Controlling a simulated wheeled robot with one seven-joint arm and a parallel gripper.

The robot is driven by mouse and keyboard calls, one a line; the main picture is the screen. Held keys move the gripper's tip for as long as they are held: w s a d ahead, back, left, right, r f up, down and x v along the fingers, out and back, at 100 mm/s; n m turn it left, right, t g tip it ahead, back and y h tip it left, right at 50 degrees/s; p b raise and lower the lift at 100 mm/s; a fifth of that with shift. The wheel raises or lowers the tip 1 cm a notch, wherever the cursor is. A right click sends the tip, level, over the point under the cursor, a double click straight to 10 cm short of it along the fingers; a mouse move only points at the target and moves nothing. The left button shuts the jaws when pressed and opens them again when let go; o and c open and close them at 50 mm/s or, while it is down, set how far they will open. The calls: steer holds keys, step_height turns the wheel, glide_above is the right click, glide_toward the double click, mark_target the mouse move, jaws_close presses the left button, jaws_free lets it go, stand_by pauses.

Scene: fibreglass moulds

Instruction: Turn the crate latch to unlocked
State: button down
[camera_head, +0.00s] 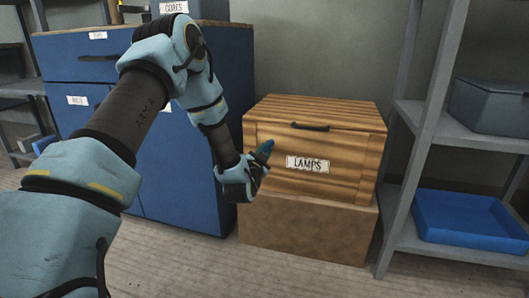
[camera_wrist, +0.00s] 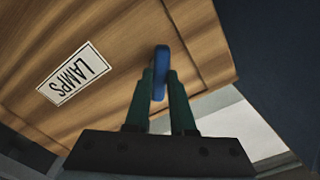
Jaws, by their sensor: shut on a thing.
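The wooden crate (camera_head: 345,165) bears a LAMPS label and stands closed against the wall. Its front also fills much of the wrist view (camera_wrist: 110,40). The blue latch (camera_wrist: 161,56) sits on the crate's front, near one edge. My gripper (camera_wrist: 162,82) is shut on the latch, with one dark green finger on each side of it. The latch's lower part is partly hidden between the fingers. In the head view my gripper (camera_head: 262,156) is at the left part of the crate's front, left of the label, and largely hides the latch.
The crate rests on a brown block (camera_head: 305,230). A blue cabinet (camera_head: 185,165) stands close on the left. A grey shelf rack (camera_head: 425,125) on the right holds a blue tray (camera_head: 465,240) and a grey bin (camera_head: 490,108). A dark handle (camera_head: 310,127) is at the crate's top front.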

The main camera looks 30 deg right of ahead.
steer(key=n, duration=0.3)
steer(key=shift+n, duration=2.2)
steer(key=c, duration=0.8)
jaws_free()
steer(key=shift+o, duration=0.2)
steer(key=p+v, duration=0.2)
steer(key=v, duration=0.8)
steer(key=shift+s+a, duration=0.3)
